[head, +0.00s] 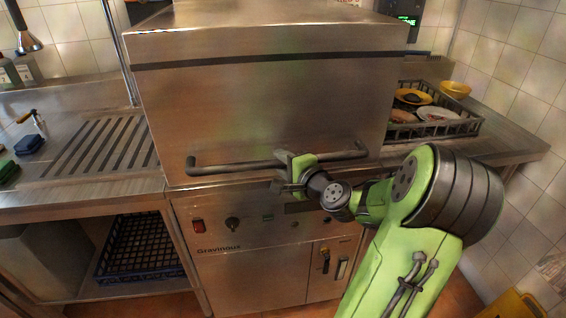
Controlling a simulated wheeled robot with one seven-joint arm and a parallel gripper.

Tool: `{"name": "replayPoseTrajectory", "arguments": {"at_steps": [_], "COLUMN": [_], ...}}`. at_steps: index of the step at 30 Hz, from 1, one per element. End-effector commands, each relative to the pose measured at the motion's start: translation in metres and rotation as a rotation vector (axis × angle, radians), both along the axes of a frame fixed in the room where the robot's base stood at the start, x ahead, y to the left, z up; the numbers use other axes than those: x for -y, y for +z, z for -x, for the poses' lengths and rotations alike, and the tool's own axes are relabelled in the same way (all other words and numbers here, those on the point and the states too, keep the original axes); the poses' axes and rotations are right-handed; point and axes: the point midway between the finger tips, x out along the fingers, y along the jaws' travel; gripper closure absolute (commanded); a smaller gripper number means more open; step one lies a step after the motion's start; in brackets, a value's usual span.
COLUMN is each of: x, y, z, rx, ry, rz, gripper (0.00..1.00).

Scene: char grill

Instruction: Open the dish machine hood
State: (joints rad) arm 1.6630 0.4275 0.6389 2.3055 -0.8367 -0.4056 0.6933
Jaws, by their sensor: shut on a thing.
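The dish machine hood (260,105) is a large steel box in the middle of the head view, and it is down on the machine's base. Its long bar handle (232,166) runs across the lower front of the hood. My gripper (284,172) is at the handle, a little right of its middle, with its fingers shut around the bar. The fingers hide that short part of the bar. The machine's lower front (250,265) has a red switch, a dark knob and the name Gravinous.
A dish rack (465,127) with bowls and plates stands on the right counter. The left counter has a ribbed drain area (105,145) and small items at its far left. A dark crate (140,245) sits on the shelf below. A yellow object (510,305) is at bottom right.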

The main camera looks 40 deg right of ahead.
Motion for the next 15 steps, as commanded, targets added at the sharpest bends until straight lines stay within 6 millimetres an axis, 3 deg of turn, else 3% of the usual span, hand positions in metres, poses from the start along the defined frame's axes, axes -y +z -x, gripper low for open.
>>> {"name": "replayPoseTrajectory", "arguments": {"at_steps": [5, 8, 15], "x": [-0.001, 0.000, 0.000], "y": [0.014, 0.033, 0.103], "z": [0.000, 0.000, -0.001], "rx": [-0.001, 0.001, 0.002], "ry": [0.002, 0.002, 0.002], "rz": [0.000, 0.001, 0.004], "gripper": [1.00, 1.00, 1.00]}}
